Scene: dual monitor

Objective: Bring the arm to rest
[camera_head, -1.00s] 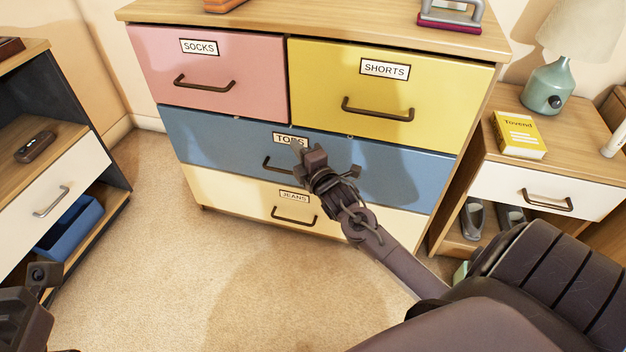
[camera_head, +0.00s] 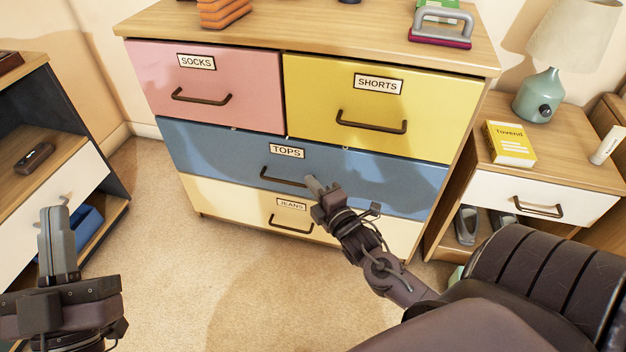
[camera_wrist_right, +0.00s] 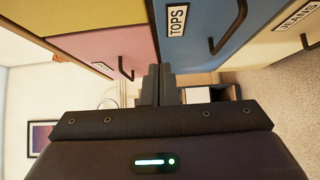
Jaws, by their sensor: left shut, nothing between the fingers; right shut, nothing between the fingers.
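My right gripper (camera_head: 314,187) is shut and empty, in front of the dresser near the blue TOPS drawer (camera_head: 340,170). It overlaps the right end of that drawer's handle (camera_head: 283,178) in the head view; whether it touches is unclear there. In the right wrist view its shut fingers (camera_wrist_right: 160,84) show with the drawer handles apart from them. My left gripper (camera_head: 57,235) is shut and empty at the lower left, pointing up in the picture in front of the white drawer cabinet.
The dresser (camera_head: 125,42) has pink SOCKS (camera_head: 215,110), yellow SHORTS (camera_head: 430,110) and cream JEANS (camera_head: 240,215) drawers, all looking closed. A nightstand (camera_head: 560,170) with a lamp (camera_head: 540,95) and yellow book (camera_head: 509,144) stands right. A cabinet (camera_head: 30,225) stands left. Carpet (camera_head: 240,280) between is clear.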

